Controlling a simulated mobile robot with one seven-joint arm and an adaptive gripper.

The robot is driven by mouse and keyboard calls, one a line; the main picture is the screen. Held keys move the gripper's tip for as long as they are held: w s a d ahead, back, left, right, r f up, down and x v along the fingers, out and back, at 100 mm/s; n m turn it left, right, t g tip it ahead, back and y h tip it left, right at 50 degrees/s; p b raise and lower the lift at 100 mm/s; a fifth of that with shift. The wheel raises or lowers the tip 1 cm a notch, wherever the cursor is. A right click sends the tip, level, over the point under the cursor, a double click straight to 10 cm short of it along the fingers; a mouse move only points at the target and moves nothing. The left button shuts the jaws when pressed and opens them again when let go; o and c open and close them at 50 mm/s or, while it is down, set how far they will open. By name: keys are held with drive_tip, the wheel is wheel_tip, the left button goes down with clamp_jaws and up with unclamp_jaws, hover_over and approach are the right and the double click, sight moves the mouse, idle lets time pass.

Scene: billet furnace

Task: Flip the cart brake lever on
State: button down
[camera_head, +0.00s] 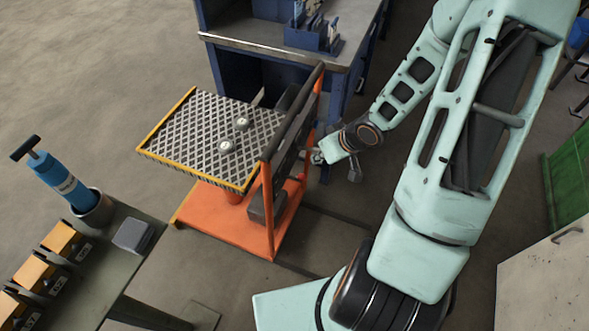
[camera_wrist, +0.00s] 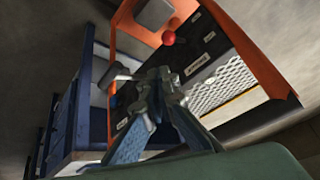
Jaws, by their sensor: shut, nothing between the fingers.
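The orange cart (camera_head: 235,228) stands in the middle of the head view, with a diamond-plate top and a dark push bar along its right side. In the wrist view its orange frame (camera_wrist: 262,62) surrounds a dark panel with pale labels. A red ball knob (camera_wrist: 168,38) shows at this panel; I take it for the end of the brake lever, but its shaft and position are unclear. My gripper (camera_wrist: 160,78) is shut and empty in front of the panel, apart from the red knob in the picture. In the head view it is small and partly hidden at the cart's right side.
A blue workbench (camera_head: 235,42) stands close behind the cart. A dark table (camera_head: 150,262) with a blue pump-like tool (camera_head: 62,182) is at lower left. A pale cabinet (camera_head: 545,280) and a green box (camera_head: 570,170) stand at right. Open floor lies at upper left.

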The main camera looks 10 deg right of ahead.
drive_tip(key=shift+s+a+r, duration=0.15)
drive_tip(key=shift+s+a, duration=0.35)
drive_tip(key=shift+a, duration=0.2)
drive_tip(key=shift+w, duration=0.1)
drive_tip(key=b, duration=0.4)
approach(293, 177)
drive_tip(key=w+f, duration=0.4)
drive_tip(key=f, duration=0.1)
drive_tip(key=shift+w, duration=0.2)
drive_tip(key=shift+a+y, duration=0.1)
drive_tip(key=shift+y, duration=0.2)
